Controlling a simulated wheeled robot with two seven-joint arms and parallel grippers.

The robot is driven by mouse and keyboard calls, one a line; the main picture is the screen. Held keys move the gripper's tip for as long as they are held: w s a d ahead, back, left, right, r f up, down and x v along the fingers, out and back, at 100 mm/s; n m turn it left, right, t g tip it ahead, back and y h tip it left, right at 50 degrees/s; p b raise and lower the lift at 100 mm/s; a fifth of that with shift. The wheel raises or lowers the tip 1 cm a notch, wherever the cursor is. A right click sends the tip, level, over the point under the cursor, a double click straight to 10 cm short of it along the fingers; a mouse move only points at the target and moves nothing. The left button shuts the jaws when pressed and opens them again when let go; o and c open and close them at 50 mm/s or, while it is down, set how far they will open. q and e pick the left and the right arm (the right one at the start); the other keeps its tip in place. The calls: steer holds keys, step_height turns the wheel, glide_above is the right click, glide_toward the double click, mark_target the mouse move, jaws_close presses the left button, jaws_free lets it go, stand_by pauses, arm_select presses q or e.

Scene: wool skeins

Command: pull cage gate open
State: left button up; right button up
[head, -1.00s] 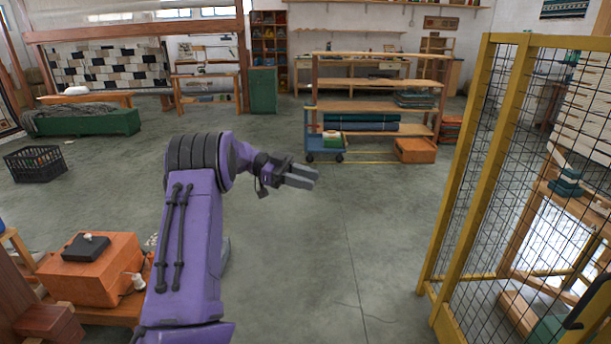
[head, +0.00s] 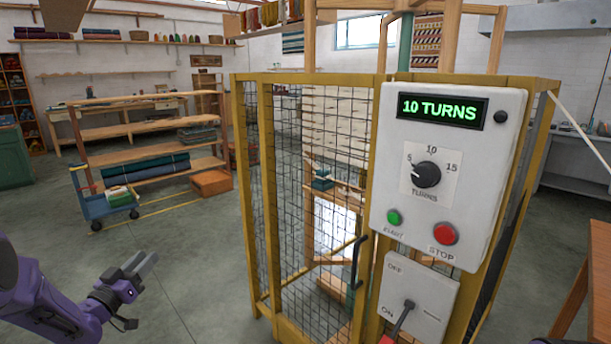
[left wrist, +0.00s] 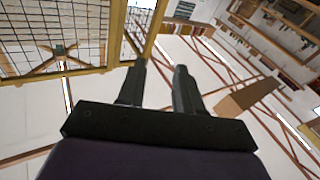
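The cage gate (head: 312,200) is a yellow-framed panel of dark wire mesh in the middle of the head view. It looks closed, roughly flush with the post beside the control box. A dark upright handle (head: 358,262) is on its right side. My left gripper (head: 150,262) is at the lower left of the head view, left of the cage and well apart from it. In the left wrist view its two dark fingers (left wrist: 160,80) stand apart with nothing between them. Cage mesh (left wrist: 50,38) shows at the upper left there. My right gripper is not in view.
A grey control box (head: 445,190) reading 10 TURNS is on the cage front, right of the gate. Below it is a switch box (head: 430,295) with a lever pointing down towards ON. A blue trolley (head: 105,205) and wooden shelf stand behind left. Floor (head: 190,270) left of the cage is clear.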

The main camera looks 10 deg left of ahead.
arm_select(q)
steer(key=s+d+f+n+g+y+p, duration=0.1)
steer(key=s+d+f+n+g+y, duration=0.3)
steer(key=f, duration=0.5)
steer(key=s+d+f+n+g+y+p, duration=0.15)
steer(key=s+d+f+g, duration=0.25)
steer(key=s+d+f, duration=0.45)
steer(key=s+d+f+g+p, duration=0.1)
steer(key=s+d+f+g, duration=0.2)
steer(key=s, duration=0.5)
steer(key=s+d+f+g+h+p, duration=0.1)
steer(key=s+d+f+g, duration=0.25)
steer(key=s, duration=0.45)
steer(key=s+d+f+g+p, duration=0.1)
steer(key=s+d+f+g, duration=0.15)
steer(key=s, duration=0.55)
steer(key=m+t+h, duration=1.1)
steer(key=m+t, duration=0.1)
steer(key=t, duration=0.2)
glide_toward(353, 266)
steer(key=x, duration=1.1)
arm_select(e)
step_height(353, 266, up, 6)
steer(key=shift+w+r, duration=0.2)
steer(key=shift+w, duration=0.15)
